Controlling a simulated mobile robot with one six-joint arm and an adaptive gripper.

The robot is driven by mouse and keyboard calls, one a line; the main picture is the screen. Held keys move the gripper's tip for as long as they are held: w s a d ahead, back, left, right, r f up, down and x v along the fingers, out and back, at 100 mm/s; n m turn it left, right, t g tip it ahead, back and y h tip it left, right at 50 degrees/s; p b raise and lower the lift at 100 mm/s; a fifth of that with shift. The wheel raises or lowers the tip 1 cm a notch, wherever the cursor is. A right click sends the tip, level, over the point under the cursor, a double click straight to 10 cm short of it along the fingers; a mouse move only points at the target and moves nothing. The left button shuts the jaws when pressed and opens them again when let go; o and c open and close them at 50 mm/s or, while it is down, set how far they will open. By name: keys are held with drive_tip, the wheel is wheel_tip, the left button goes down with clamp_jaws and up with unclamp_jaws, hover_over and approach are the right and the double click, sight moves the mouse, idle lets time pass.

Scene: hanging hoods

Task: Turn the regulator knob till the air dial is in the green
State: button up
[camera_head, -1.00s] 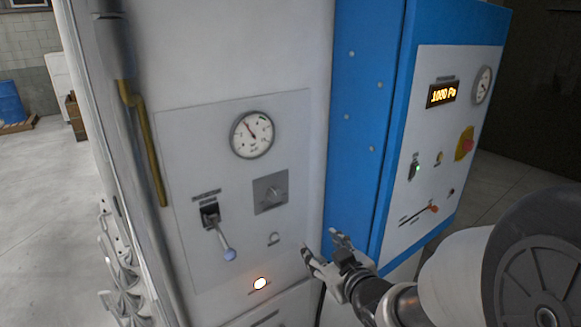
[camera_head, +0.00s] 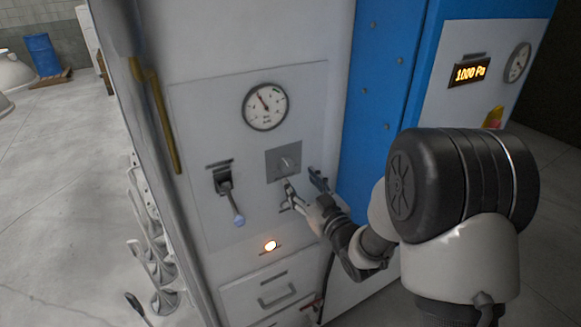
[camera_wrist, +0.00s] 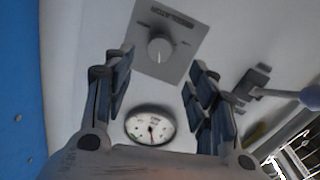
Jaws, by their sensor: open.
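The regulator knob (camera_head: 286,162) is a small light knob on a grey square plate, on the front panel of the white cabinet. It also shows in the wrist view (camera_wrist: 160,48), ahead of my fingers and in line with the gap between them. The round white air dial (camera_head: 265,106) is above the knob; its needle points up and to the left.
A lever with a blue-grey ball end (camera_head: 238,219) sticks out left of the knob. A lit orange lamp (camera_head: 270,246) is below. Several hanging hoods (camera_head: 160,300) are at lower left.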

sight(288, 166)
drive_tip(key=x, duration=0.7)
drive_tip(key=shift+w+a+p, duration=0.1)
drive_tip(key=shift+w+p, duration=0.1)
drive_tip(key=shift+p, duration=0.2)
drive_tip(key=shift+c, duration=0.3)
drive_tip(key=c, duration=1)
